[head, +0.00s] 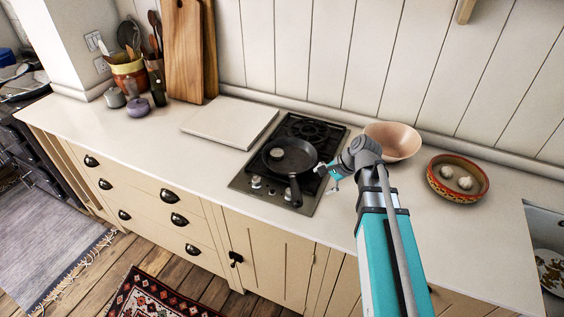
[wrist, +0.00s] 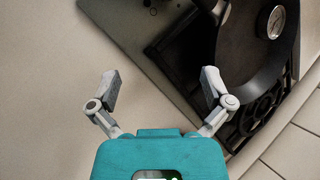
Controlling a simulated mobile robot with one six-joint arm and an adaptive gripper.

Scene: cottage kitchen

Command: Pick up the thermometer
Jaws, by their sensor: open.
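The thermometer is a small round dial with a pale face; in the wrist view the thermometer (wrist: 271,21) is at the upper right, inside the black frying pan (wrist: 238,62). In the head view the thermometer (head: 277,153) is a small pale disc in the left part of the pan (head: 294,157), which sits on the hob. My gripper (wrist: 160,85) is open, with nothing between its fingers. In the head view my gripper (head: 325,170) is just right of the pan. In the wrist view the thermometer lies beyond the right finger, outside the gap.
The hob (head: 247,185) is set in the pale worktop (head: 160,145). A pink bowl (head: 393,140) stands behind my arm, with a patterned red bowl (head: 458,197) holding pale items to its right. A white board (head: 230,121) lies left of the hob. The worktop's left front is clear.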

